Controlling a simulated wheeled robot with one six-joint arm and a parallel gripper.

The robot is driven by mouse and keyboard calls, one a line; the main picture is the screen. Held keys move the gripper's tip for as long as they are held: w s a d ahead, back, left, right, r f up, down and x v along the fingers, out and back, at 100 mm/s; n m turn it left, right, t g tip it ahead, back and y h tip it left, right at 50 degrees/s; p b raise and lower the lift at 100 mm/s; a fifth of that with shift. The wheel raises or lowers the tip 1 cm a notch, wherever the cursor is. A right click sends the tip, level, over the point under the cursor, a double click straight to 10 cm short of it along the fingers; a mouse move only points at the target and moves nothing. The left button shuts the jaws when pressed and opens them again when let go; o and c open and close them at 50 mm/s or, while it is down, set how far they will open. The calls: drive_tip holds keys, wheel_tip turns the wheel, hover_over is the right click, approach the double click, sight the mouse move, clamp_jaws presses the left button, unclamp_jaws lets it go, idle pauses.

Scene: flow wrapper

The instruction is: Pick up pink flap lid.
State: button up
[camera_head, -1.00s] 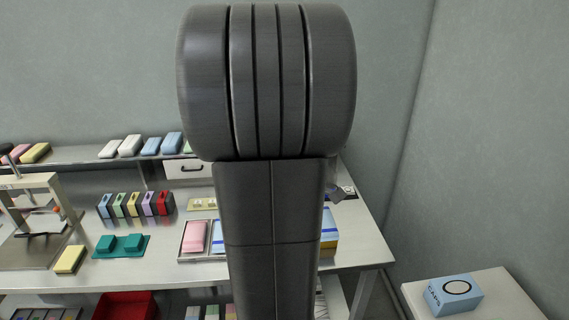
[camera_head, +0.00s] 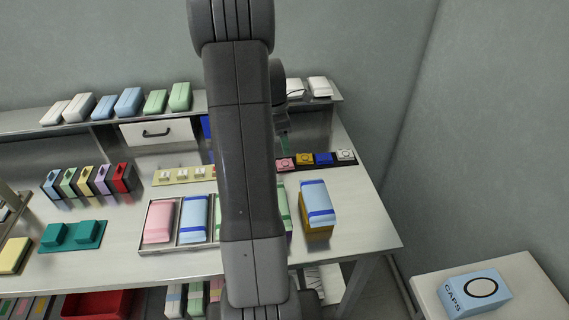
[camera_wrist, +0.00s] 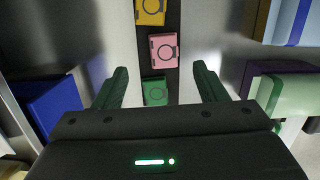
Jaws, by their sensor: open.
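The pink flap lid (camera_wrist: 163,50) lies on a dark strip in the wrist view, between a yellow lid (camera_wrist: 150,11) and a green lid (camera_wrist: 155,91). It has a ring mark on top. In the head view the pink lid (camera_head: 285,163) is at the left of the visible part of the strip. My gripper (camera_wrist: 160,69) is open and empty, its green fingers on either side of the strip, nearest the green and pink lids. I cannot tell its height above them. In the head view my arm hides part of the strip.
The strip also bears a blue lid (camera_head: 324,158) and a white lid (camera_head: 346,156). A blue-banded box stack (camera_head: 318,205) stands in front of it. A tray (camera_head: 148,247) holding pink and blue packs is left of my arm. A blue block (camera_wrist: 50,108) is left of my gripper.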

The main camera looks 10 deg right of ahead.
sight(285, 163)
wheel_tip(285, 163, down, 3)
drive_tip(key=shift+d+r, duration=0.15)
drive_tip(key=shift+r, duration=0.05)
drive_tip(key=f, duration=0.4)
drive_tip(key=shift+s+f+p, duration=0.2)
drive_tip(key=shift+s+p, duration=0.1)
drive_tip(key=shift+f, duration=0.45)
drive_tip(key=c, duration=1)
